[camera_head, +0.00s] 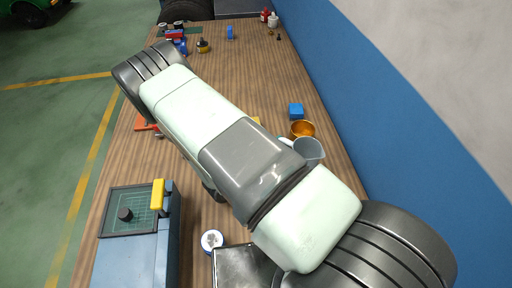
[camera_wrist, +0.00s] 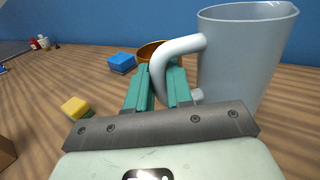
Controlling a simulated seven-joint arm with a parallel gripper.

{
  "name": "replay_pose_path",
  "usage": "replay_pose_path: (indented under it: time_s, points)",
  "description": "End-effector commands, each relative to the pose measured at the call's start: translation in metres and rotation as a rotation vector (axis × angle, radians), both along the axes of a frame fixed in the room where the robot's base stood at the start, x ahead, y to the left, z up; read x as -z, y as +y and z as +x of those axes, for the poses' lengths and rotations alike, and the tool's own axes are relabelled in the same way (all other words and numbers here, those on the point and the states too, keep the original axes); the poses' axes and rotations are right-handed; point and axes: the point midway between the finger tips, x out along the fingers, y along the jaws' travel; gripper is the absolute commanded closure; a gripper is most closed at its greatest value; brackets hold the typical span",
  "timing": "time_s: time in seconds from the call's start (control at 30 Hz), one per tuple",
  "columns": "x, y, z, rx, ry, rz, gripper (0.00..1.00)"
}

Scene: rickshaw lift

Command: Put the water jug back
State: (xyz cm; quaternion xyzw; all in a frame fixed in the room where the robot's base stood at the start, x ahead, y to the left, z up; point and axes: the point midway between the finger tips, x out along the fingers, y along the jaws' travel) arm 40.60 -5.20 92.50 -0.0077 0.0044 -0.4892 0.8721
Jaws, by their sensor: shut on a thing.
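The water jug (camera_wrist: 240,58) is grey-blue with a pale, curved handle. In the wrist view it stands upright at the right, close in front of my gripper (camera_wrist: 160,88). The teal fingers of my gripper are shut on the jug's handle (camera_wrist: 178,48). In the head view, the jug (camera_head: 310,150) shows at the right of my arm, near the blue wall side of the wooden bench. My arm hides the gripper in that view. I cannot tell whether the jug's base touches the bench.
An orange-gold bowl (camera_head: 302,129) and a blue block (camera_head: 296,111) are just beyond the jug. A yellow sponge-like block (camera_wrist: 76,107) lies left of my gripper. A blue-grey machine (camera_head: 130,245) with a yellow handle stands at the front left. Small bottles (camera_head: 269,17) are at the far end.

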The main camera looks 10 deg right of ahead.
Motion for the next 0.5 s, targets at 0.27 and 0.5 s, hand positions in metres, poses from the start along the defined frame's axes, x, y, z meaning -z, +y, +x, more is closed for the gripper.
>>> replay_pose_path:
  time_s: [0.27, 0.5]
  points:
    - [-0.025, -0.031, -0.028, 0.254, -0.004, 0.003, 1.00]
    - [-0.059, -0.062, -0.092, 0.720, -0.001, 0.004, 1.00]
